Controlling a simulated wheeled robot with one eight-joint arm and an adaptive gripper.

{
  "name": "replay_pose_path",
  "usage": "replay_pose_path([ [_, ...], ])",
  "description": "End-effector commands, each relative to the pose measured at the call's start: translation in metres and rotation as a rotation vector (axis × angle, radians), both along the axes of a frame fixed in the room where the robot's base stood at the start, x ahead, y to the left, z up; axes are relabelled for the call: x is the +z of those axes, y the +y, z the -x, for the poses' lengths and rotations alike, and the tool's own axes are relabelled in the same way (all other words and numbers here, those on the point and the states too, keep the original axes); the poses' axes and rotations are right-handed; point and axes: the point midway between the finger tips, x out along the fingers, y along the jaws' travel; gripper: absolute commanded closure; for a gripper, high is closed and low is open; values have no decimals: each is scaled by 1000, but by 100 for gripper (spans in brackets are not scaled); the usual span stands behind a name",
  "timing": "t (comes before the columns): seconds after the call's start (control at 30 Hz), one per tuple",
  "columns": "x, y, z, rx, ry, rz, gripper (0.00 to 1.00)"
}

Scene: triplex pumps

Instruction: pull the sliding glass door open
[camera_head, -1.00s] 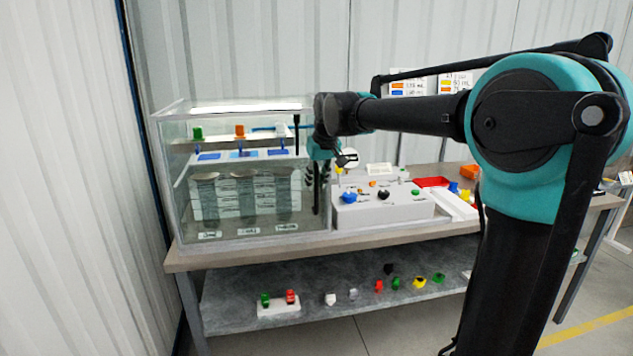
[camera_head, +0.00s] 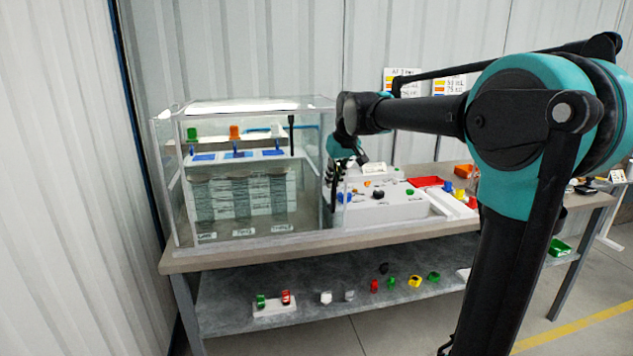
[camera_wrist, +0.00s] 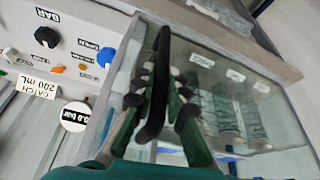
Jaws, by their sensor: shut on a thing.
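The sliding glass door (camera_head: 178,200) is the framed front pane of the glass case on the bench. Its left edge stands a little right of the case's left post, with a narrow gap between them. Its black upright handle (camera_head: 332,212) is near the case's right front edge and also shows as a dark curved bar in the wrist view (camera_wrist: 156,112). My gripper (camera_head: 337,178) is at the handle. In the wrist view, its green and black fingers (camera_wrist: 160,84) lie on both sides of the bar and are shut on it. The fingers hide part of the handle.
A grey control box (camera_head: 385,210) with coloured knobs stands just right of the case. A red tray (camera_head: 424,182) lies farther right. Inside the case are ribbed cylinders and coloured valves. A lower shelf (camera_head: 225,310) carries small fittings. A corrugated wall is close on the left.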

Motion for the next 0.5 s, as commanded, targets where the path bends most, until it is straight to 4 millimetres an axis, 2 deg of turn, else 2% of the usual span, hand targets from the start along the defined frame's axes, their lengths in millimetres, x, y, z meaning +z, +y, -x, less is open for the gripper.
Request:
replay_pose_path([
  [0.03, 0, -20, -6, -9, -1, 1, 100],
  [0.5, 0, -182, -52, -9, 1, 1, 100],
])
